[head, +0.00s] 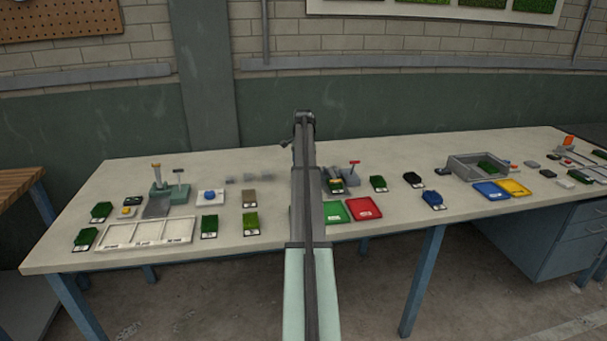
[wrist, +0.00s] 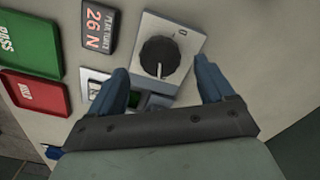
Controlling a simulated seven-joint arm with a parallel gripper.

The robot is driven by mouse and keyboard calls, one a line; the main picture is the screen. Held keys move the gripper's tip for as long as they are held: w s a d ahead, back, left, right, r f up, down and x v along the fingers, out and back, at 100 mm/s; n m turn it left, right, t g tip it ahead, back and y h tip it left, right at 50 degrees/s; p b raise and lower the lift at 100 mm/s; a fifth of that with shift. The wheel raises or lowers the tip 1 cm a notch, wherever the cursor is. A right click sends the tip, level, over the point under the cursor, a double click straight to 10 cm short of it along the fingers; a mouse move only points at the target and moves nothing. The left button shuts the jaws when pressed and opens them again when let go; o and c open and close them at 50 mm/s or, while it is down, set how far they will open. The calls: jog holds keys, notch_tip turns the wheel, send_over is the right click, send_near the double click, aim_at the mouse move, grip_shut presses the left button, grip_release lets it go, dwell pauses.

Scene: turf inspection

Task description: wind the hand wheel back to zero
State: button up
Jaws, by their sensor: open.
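The hand wheel appears as a round black knob (wrist: 158,57) on a light grey plate (wrist: 192,45) in the wrist view. Its white pointer line points toward the bottom of the picture, away from a small mark like a 0 at the plate's upper right. A dark display (wrist: 98,27) beside it reads 26 N. My gripper (wrist: 163,78) is open, with one blue finger on each side of the knob's near side. I see no contact with the knob. In the head view my arm hides the wheel and the gripper.
A small device with a red-topped post (head: 354,170) stands right of my arm. Turf samples and a white sectioned tray (head: 96,236) stand further left.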

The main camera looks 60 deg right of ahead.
jog(key=shift+f, duration=1.75)
jog(key=c, duration=1)
